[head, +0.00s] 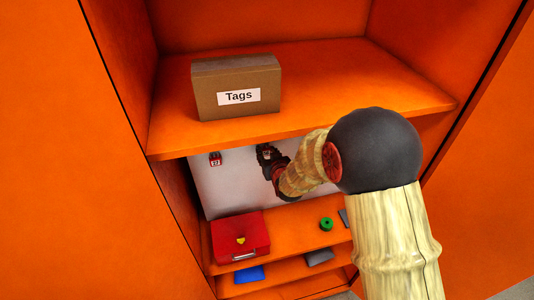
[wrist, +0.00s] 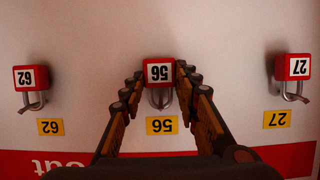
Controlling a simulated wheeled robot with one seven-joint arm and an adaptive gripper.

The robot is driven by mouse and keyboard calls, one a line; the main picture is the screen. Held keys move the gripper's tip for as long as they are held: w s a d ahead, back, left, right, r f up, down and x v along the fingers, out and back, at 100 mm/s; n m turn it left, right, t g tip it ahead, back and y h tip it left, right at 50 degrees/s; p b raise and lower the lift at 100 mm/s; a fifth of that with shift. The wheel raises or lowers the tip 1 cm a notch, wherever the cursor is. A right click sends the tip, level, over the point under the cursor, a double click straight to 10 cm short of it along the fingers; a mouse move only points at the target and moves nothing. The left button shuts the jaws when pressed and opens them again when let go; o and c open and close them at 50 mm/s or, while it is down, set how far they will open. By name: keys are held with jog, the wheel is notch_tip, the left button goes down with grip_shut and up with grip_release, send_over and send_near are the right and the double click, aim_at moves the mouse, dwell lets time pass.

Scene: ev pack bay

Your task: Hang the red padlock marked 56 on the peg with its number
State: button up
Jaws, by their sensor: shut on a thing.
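The red padlock marked 56 (wrist: 160,72) is between the fingertips of my gripper (wrist: 159,76), which is shut on its body. The wrist view is upside down, with the shackle pointing down the picture. The yellow label 56 (wrist: 161,125) is on the white board in line with this padlock. The peg for 56 cannot be made out, so I cannot tell whether the shackle is around it. In the head view my gripper (head: 266,155) is at the board, below the upper shelf, and hides most of the padlock.
Red padlocks 62 (wrist: 30,78) and 27 (wrist: 292,67) hang on either side, by yellow labels 62 (wrist: 50,127) and 27 (wrist: 277,119). The orange shelf (head: 330,80) with the Tags box (head: 236,88) is above my gripper. A red case (head: 240,236) and green object (head: 326,224) sit below.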

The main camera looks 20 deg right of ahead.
jog(key=o, duration=1.2)
jog(key=shift+o, duration=0.2)
jog(key=v, duration=1.2)
